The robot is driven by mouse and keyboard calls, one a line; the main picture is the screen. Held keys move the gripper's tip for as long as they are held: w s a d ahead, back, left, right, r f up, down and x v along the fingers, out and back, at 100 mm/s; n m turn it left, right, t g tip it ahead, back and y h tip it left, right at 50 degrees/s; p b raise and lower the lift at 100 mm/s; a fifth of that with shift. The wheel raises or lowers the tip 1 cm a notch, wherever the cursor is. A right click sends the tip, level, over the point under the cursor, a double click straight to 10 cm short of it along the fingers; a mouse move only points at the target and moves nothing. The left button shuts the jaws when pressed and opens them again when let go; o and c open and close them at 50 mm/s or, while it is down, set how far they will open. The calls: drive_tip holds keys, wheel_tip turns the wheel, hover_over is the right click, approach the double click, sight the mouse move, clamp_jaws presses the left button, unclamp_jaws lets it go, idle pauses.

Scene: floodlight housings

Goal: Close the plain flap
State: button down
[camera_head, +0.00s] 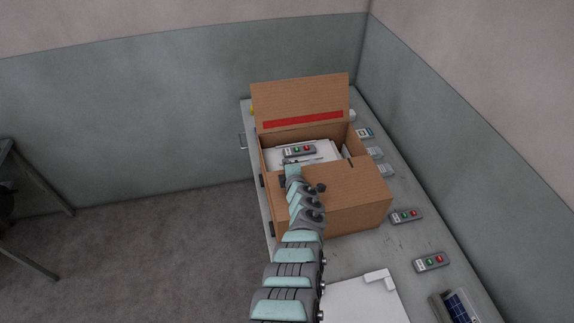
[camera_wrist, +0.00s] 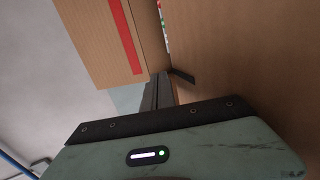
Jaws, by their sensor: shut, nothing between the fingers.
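The cardboard box (camera_head: 357,203) stands on the table. Its far flap, with a red stripe (camera_head: 302,119), stands raised; the striped flap (camera_wrist: 105,40) is at upper left in the wrist view. A plain cardboard panel (camera_head: 350,184), seemingly the plain flap, lies across the near part of the box top. In the wrist view a plain cardboard surface (camera_wrist: 245,60) fills the right side. My gripper (camera_head: 291,172) is at the box's left side, beside the plain panel; its fingers (camera_wrist: 160,92) are shut and empty. My arm hides part of the panel, and contact cannot be told.
Inside the box lie white sheets and a grey remote-like device (camera_head: 299,150). Similar devices (camera_head: 405,216) (camera_head: 431,262) lie along the table's right side. A white panel (camera_head: 355,302) and a dark blue panel (camera_head: 459,308) lie nearer.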

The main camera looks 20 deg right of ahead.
wheel_tip(320, 180, up, 14)
drive_tip(key=p, duration=0.6)
drive_tip(key=shift+s, duration=0.1)
